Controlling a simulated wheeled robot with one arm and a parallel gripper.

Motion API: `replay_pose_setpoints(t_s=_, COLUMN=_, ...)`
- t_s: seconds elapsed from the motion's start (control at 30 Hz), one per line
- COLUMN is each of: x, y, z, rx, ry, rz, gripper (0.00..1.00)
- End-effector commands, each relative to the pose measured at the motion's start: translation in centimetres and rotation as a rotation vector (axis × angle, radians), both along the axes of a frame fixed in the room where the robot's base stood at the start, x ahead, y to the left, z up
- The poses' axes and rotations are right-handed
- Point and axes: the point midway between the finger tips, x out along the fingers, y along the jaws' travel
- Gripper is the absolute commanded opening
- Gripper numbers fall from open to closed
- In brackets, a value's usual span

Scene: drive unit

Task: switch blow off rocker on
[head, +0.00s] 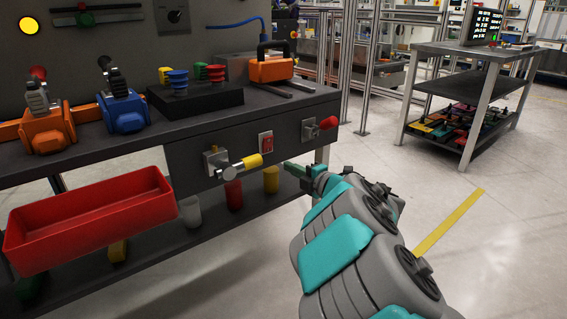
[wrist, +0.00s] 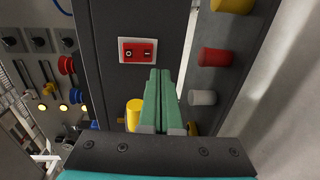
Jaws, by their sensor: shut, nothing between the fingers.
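The red rocker switch (head: 265,144) sits in a white frame on the dark front panel of the bench. It shows closer in the wrist view (wrist: 138,50), with a 0 mark at left and an I mark at right. I cannot tell which side is pressed. My gripper (head: 287,165) has its green fingers pointed at the panel, just right of and below the switch in the head view. The fingers (wrist: 160,73) are shut and empty. In the wrist view their tips lie just below the switch frame; contact cannot be told.
A yellow-handled valve (head: 246,163) sticks out left of the switch, and a red-knobbed lever (head: 320,127) sits to its right. A red bin (head: 90,218) hangs at the bench front. Cups (head: 233,194) stand on the lower shelf. The floor to the right is open.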

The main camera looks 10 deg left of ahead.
Motion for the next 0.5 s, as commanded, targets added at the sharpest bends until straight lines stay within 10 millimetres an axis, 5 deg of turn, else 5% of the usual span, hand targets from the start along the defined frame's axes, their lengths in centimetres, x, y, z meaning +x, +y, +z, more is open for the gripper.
replay_pose_setpoints(t_s=0.2, x=-2.3, y=-2.8, z=-0.6, rx=-0.001, ry=0.002, rz=-0.004, gripper=0.0)
replay_pose_setpoints(t_s=0.5, x=-3.8, y=-4.5, z=-0.9, rx=-0.001, ry=0.0, rz=-0.002, gripper=0.0)
